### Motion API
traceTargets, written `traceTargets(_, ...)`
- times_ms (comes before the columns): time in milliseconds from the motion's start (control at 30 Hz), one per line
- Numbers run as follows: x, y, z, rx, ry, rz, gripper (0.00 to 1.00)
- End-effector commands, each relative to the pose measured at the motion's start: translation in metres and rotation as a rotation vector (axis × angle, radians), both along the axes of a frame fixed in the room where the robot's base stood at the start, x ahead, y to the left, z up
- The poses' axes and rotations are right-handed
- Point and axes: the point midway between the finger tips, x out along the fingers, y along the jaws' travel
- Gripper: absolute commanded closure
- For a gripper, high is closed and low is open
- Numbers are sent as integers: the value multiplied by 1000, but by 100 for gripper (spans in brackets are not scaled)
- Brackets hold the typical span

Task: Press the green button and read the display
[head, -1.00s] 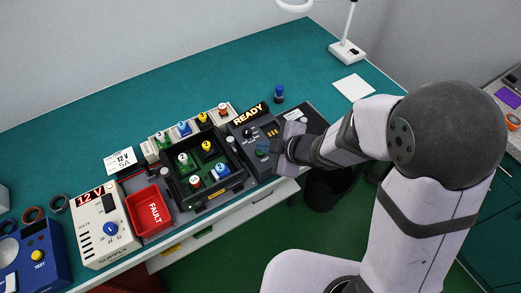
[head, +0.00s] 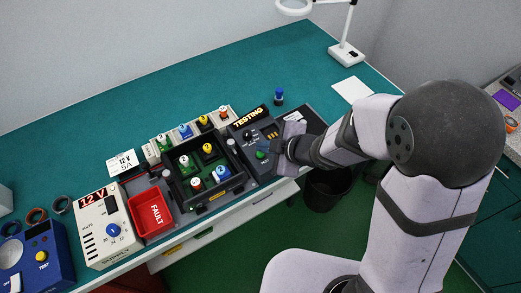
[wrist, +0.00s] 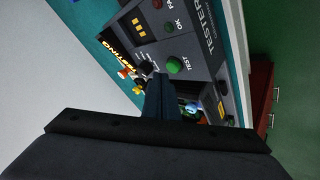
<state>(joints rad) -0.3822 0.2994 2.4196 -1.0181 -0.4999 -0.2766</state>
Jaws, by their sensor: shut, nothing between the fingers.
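The tester console (head: 241,133) stands on the bench right of the black rack. Its raised display (head: 248,117) reads "TESTING" in amber letters; it also shows edge-on in the wrist view (wrist: 117,52). The green button (head: 261,155) is on the console's sloping face. In the wrist view the green button (wrist: 175,65) sits beside the word TEST, uncovered, just beyond my fingertips. My gripper (head: 275,147) is shut and empty, close to the button and apart from it. Its dark fingers (wrist: 159,92) point at the console in the wrist view.
The black rack (head: 215,203) holds several coloured-top parts, with more in a row behind. A red FAULT bin (head: 138,206) and a 12 V supply (head: 94,243) stand left. A blue-capped bottle (head: 279,97) stands behind the console.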

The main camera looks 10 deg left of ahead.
Motion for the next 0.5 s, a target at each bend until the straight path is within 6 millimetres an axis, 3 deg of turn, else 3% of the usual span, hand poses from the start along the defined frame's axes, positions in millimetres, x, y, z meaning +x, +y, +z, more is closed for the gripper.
traceTargets(500,0,0,8,1,-1,0,100)
